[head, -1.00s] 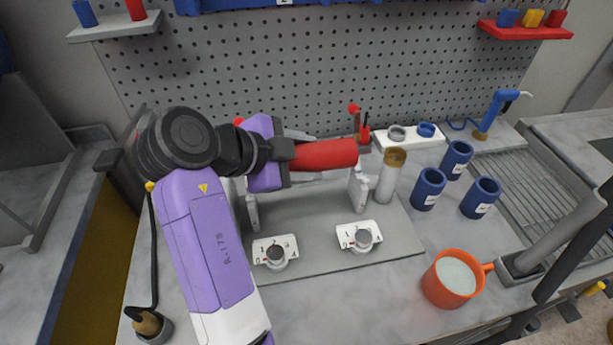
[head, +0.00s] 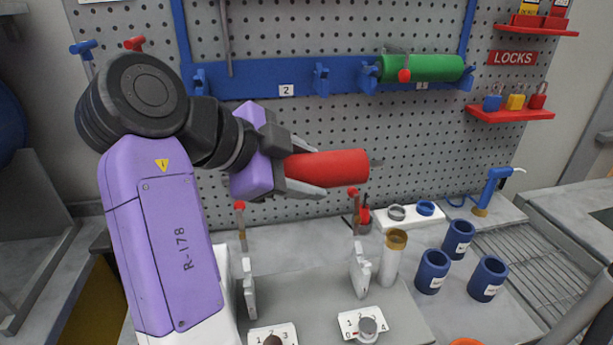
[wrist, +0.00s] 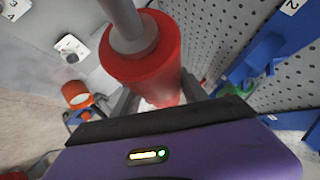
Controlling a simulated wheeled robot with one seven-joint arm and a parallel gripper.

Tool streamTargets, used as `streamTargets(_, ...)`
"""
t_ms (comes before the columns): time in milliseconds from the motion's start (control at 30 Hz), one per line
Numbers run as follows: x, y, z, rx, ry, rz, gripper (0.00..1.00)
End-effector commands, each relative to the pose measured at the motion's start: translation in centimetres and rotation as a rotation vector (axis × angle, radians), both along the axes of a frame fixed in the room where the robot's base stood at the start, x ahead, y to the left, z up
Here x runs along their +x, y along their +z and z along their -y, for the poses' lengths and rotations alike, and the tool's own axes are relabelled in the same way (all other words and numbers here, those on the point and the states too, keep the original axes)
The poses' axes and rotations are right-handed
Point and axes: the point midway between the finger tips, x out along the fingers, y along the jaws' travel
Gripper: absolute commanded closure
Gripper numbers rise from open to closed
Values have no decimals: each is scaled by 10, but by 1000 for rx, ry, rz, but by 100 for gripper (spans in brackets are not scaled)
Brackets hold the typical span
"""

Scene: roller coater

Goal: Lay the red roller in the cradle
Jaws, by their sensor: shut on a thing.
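The red roller (head: 335,164) is held in my gripper (head: 308,168), one finger above it and one below. It hangs roughly level, clear of the bench, in front of the pegboard. In the wrist view the red roller (wrist: 150,65) shows end-on, with its grey shaft pointing towards the camera, between the fingers. The cradle has two pale uprights, the left one (head: 249,288) and the right one (head: 361,270), on a grey plate (head: 305,292). The roller is well above the uprights and apart from them. The space between the uprights looks empty.
A green roller (head: 422,68) sits on the blue wall rack (head: 290,78). A pale cylinder with a brown top (head: 391,258) stands close right of the cradle. Several blue cups (head: 432,271) stand further right. Two dial blocks (head: 364,323) lie in front.

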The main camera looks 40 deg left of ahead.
Motion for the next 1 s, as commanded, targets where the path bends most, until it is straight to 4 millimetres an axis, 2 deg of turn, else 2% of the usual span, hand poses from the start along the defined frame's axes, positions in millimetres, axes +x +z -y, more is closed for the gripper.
streamTargets(33, 0, 6, 0, 2, -1, 2, 85)
streamTargets(500, 0, 30, 0, 2, -1, 3, 85)
streamTargets(1000, 0, 31, 0, 2, -1, 2, 85)
